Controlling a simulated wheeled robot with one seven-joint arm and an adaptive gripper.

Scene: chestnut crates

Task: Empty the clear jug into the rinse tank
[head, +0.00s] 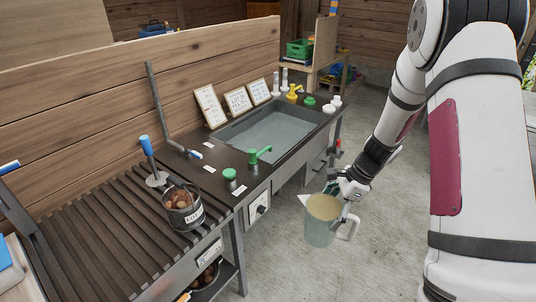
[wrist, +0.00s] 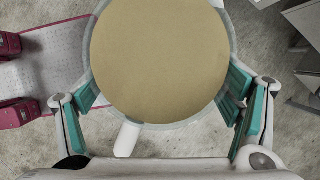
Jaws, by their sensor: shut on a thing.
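The clear jug (head: 320,232) is upright in my gripper, in front of the bench and over the floor. It holds a cloudy tan liquid, which fills most of the wrist view (wrist: 160,60). My gripper (head: 343,192) is shut on the jug, with a teal-padded finger on each side of its body in the wrist view (wrist: 165,98). The jug's white handle shows at the lower edge there. The rinse tank (head: 222,132) is the grey sunken basin in the dark bench top, to the left of and beyond the jug, with water in it.
A green tap (head: 259,154) and a green knob (head: 229,175) stand on the bench's near edge. Framed signs (head: 238,102) lean behind the tank. A pot of chestnuts (head: 184,211) sits on the slatted rack at left. Floor around the jug is clear.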

